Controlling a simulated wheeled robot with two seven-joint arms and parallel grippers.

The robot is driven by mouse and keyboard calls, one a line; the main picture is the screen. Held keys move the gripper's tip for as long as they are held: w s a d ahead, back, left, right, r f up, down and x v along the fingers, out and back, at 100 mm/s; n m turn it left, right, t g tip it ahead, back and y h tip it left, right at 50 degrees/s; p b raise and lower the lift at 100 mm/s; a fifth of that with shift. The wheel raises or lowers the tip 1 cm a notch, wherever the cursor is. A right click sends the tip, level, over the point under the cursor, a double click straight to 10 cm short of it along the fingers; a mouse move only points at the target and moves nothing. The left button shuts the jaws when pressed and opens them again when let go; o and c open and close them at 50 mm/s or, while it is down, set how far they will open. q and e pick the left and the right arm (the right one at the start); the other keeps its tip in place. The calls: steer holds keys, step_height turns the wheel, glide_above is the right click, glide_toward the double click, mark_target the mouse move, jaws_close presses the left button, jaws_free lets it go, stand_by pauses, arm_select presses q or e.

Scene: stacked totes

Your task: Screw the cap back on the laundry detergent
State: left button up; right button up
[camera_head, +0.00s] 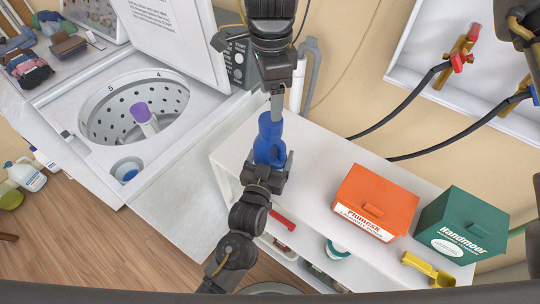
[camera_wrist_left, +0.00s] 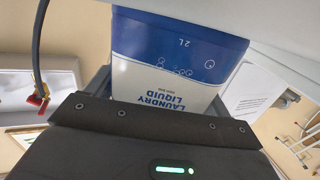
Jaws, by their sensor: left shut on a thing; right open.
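The blue laundry detergent bottle (camera_head: 268,140) stands at the left end of the white shelf top. My left gripper (camera_head: 269,165) is shut around its lower part. In the left wrist view the bottle (camera_wrist_left: 178,50) shows upside down between the fingers, with a blue and white "Laundry Liquid" label. My right gripper (camera_head: 277,103) comes down from above and is open, its fingertips right at the bottle's top. The bottle's mouth is hidden there, and I cannot make out the cap or whether it sits on the bottle.
An orange box (camera_head: 376,202), a green box (camera_head: 460,224) and a yellow scoop (camera_head: 428,269) stand on the right part of the shelf top (camera_head: 318,165). An open washing machine (camera_head: 92,168) is at the left. Hoses (camera_head: 405,108) hang behind, on the wall side.

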mark_target(271, 122)
arm_select(q)
steer(key=shift+f, duration=0.1)
arm_select(e)
steer(key=n, duration=0.8)
steer(key=shift+f, duration=4)
